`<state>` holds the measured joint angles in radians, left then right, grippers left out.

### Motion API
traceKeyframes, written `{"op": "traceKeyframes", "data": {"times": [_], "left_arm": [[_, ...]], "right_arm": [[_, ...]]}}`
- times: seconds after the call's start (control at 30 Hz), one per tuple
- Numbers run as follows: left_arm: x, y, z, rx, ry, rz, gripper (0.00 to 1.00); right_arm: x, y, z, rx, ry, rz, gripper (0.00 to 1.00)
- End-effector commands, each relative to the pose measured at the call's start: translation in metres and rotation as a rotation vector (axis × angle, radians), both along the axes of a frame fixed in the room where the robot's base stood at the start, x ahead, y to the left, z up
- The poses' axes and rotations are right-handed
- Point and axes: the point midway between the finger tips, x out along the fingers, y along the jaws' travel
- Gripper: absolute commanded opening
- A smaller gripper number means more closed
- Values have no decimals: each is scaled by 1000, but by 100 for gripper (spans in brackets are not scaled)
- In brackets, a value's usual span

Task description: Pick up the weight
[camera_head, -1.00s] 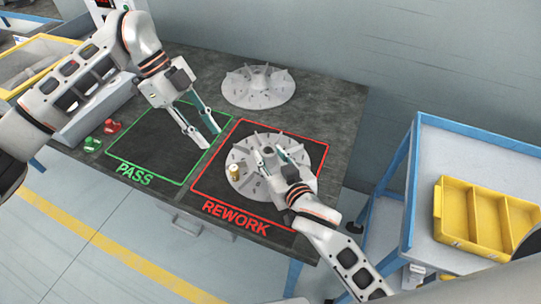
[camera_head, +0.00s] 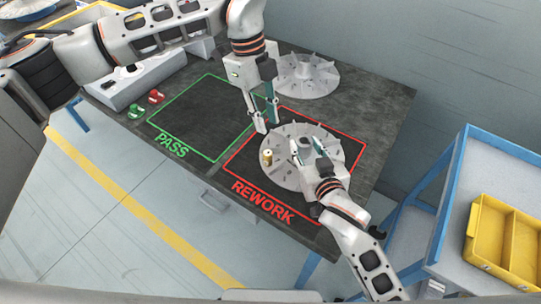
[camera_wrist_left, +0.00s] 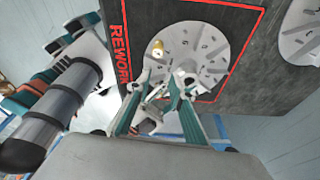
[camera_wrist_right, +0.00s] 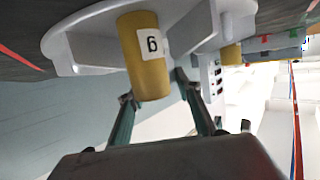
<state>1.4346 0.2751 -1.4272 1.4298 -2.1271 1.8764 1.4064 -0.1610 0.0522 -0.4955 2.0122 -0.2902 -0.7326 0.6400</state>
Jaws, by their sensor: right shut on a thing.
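The weight (camera_head: 266,158) is a small brass cylinder standing on the left side of a grey finned fan wheel (camera_head: 284,176) in the red REWORK square. In the right wrist view a brass cylinder (camera_wrist_right: 150,60) bears a label 6. The weight also shows on the wheel in the left wrist view (camera_wrist_left: 158,47). My left gripper (camera_head: 265,118) is open and empty, pointing down above the square's upper left corner, up and left of the weight. My right gripper (camera_head: 308,150) is at the wheel's middle, its fingers either side of the hub; the exact contact is unclear.
A second fan wheel (camera_head: 303,78) lies at the back of the bench. The green PASS square (camera_head: 200,120) is empty. A yellow bin (camera_head: 505,240) sits on a blue-framed cart at the right.

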Motion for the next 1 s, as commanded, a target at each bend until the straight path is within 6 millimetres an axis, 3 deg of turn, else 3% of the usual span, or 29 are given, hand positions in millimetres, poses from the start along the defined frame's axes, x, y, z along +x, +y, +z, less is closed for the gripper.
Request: {"op": "traceKeyframes", "data": {"times": [0.43, 0.8, 1.0], "left_arm": [[-7, 0, -17, 174, -131, -59, 22], [-7, 0, -73, 175, -131, -58, 22], [-7, 0, -83, 175, -131, -58, 22]], "right_arm": [[0, -4, -6, -14, 9, -6, 0], [-1, -4, -6, -14, 10, -6, 0], [-1, -4, -7, -14, 10, -6, 0]]}}
